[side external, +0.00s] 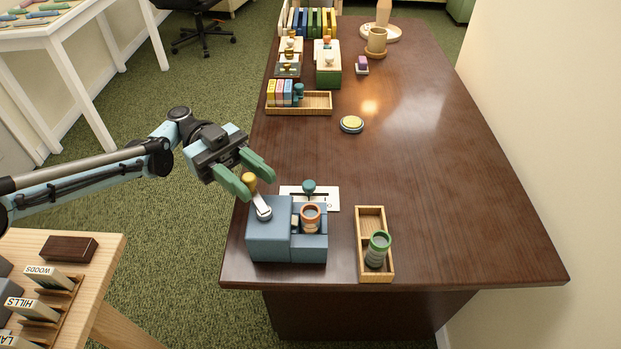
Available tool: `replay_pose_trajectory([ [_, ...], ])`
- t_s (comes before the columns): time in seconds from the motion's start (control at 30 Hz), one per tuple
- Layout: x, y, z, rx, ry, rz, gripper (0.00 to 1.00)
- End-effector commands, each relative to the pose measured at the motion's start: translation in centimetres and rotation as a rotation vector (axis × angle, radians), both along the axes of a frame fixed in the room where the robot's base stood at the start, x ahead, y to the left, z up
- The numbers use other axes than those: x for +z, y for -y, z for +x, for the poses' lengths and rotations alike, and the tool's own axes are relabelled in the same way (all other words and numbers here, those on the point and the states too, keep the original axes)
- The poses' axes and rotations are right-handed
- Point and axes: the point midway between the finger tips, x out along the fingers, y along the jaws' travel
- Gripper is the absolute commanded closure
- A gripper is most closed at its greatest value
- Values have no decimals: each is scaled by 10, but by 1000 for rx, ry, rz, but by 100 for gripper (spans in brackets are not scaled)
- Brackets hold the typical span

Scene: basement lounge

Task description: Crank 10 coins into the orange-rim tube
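A blue-grey crank machine (268,240) stands at the near left of the dark wooden table. Its crank arm (263,208) ends in a yellow knob (250,183) that points up and left. The orange-rim tube (311,219) stands upright in the machine's right part; its contents are too small to tell. My gripper (259,187) has green fingers spread apart, with the yellow knob between or just below them. The knob looks close to the left finger; I cannot tell whether they touch. No coins can be made out.
A wooden tray (362,222) right of the machine holds a green-rim tube (377,250). A white card (328,198) with a teal-knobbed piece (309,187) lies behind the machine. A yellow-topped disc (351,124) sits farther back. The table's right side is clear.

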Motion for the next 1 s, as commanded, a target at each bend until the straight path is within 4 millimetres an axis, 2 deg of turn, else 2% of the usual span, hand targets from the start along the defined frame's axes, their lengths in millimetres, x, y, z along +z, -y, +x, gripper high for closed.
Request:
replay_pose_trajectory([
  [0.37, 2, 0, 0, 0, 0, 0, 55],
  [0.53, 19, 0, 0, 0, 0, 0, 55],
  [0.67, 43, 0, 0, 0, 0, 0, 55],
  [1.0, 65, 13, -38, -1, 0, 0, 55],
])
